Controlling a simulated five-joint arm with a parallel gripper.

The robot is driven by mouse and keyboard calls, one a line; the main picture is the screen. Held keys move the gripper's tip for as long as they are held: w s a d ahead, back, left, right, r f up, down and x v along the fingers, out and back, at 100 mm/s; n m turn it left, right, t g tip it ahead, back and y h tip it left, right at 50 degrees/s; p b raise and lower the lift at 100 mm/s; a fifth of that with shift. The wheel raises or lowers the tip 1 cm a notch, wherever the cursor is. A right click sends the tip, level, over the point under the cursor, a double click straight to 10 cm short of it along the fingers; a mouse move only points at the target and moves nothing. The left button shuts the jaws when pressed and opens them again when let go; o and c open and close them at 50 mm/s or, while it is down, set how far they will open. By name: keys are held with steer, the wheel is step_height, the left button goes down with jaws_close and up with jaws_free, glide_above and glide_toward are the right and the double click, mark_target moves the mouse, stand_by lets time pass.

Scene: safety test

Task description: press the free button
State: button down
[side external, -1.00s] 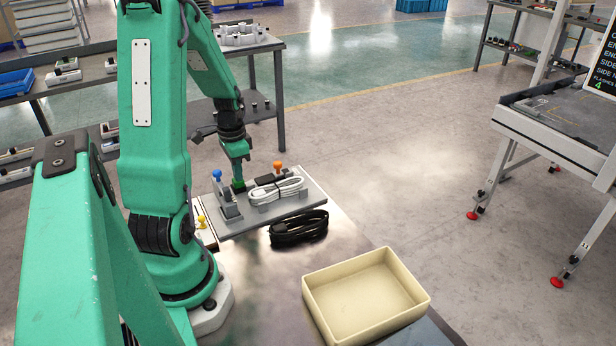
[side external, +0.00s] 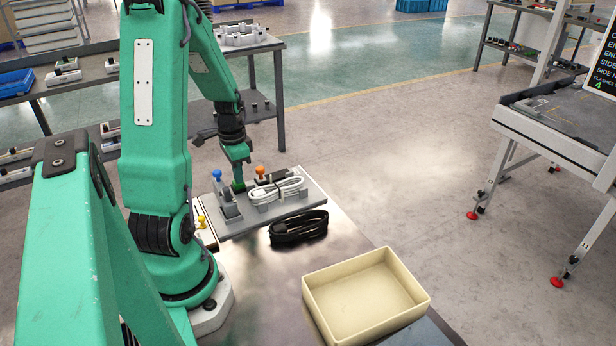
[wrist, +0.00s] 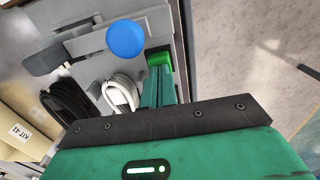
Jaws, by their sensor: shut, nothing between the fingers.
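A small green piece (side external: 238,186), which looks like a button top, sits on the grey plate (side external: 250,222). It also shows in the wrist view (wrist: 159,58). My gripper (side external: 239,178) is shut and empty, pointing down, with its tips at the green piece. I cannot tell whether it is pressed in. A blue knob (side external: 217,175) stands just left of my gripper and shows as a blue disc in the wrist view (wrist: 126,39). An orange knob (side external: 259,172) stands just right of it. A coiled white cable (side external: 278,190) lies on the plate.
A coiled black cable (side external: 298,227) lies on the table in front of the plate. A cream bin (side external: 330,310) stands at the front. A yellow knob (side external: 201,220) is near my base. A bench with trays (side external: 262,43) stands behind my arm.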

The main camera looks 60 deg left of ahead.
step_height(320, 180, up, 13)
steer(key=shift+r, duration=0.2)
stand_by(0.4)
steer(key=shift+w, duration=0.1)
stand_by(0.5)
steer(key=w+d+r+t+y, duration=0.1)
steer(key=w+d+r, duration=0.15)
steer(key=d, duration=0.45)
steer(key=w+d+r+t, duration=0.1)
steer(key=w+d+r, duration=0.15)
steer(key=d, duration=0.35)
steer(key=s+d+r+t, duration=0.1)
steer(key=s+d, duration=0.1)
steer(key=d, duration=0.5)
steer(key=s+d+r+t+h, duration=0.1)
steer(key=s+d+t, duration=0.1)
steer(key=d, duration=0.6)
steer(key=shift+d+r+t, duration=0.15)
steer(key=shift+r+t, duration=0.15)
